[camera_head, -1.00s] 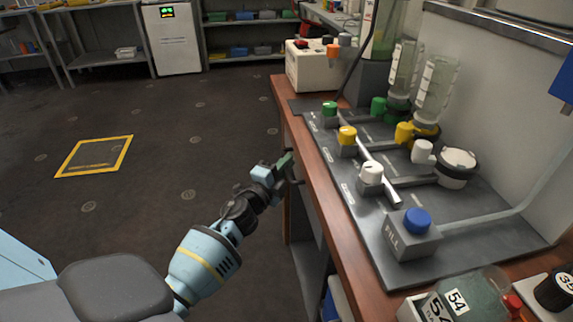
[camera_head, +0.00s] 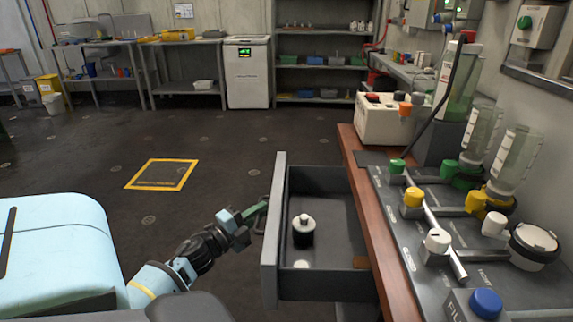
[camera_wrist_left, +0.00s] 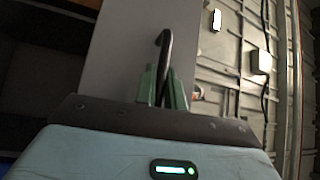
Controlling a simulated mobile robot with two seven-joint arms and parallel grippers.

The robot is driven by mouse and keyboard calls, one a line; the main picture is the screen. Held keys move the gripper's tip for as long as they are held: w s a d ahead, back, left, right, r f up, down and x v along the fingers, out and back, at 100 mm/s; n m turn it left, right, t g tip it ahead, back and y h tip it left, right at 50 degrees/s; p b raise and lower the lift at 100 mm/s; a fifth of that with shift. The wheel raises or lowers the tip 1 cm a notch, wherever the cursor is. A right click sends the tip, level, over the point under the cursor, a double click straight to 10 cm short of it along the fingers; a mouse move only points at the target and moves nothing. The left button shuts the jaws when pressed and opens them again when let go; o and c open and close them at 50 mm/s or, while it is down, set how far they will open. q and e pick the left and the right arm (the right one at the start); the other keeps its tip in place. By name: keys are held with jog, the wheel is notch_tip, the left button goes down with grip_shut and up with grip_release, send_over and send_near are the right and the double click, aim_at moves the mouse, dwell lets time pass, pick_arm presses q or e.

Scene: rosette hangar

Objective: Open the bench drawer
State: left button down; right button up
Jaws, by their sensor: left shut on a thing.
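The bench drawer (camera_head: 271,235) is grey and stands pulled well out from under the wooden bench top. Inside it are a black bottle with a white cap (camera_head: 303,231) and a small white round thing (camera_head: 301,264). My left gripper (camera_head: 259,209) is at the outer face of the drawer front. In the left wrist view, its green fingers (camera_wrist_left: 162,88) are shut around the dark curved drawer handle (camera_wrist_left: 164,52). My right gripper is in neither view.
The wooden bench top (camera_head: 372,225) carries a grey panel with coloured knobs (camera_head: 413,197) and a cream box (camera_head: 384,119). Open floor with a yellow-framed square (camera_head: 161,174) lies to the left. Shelves and a white cabinet (camera_head: 247,72) stand far back.

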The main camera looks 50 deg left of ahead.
pick_arm(q)
jog(key=s+a, duration=0.4)
jog(key=s, duration=0.1)
jog(key=shift+a, duration=0.1)
dwell(0.3)
jog(key=c, duration=1.5)
grip_release()
jog(key=s+f, duration=0.1)
jog(key=s, duration=0.6)
jog(key=shift+s+d, duration=0.3)
jog(key=shift+d, duration=0.05)
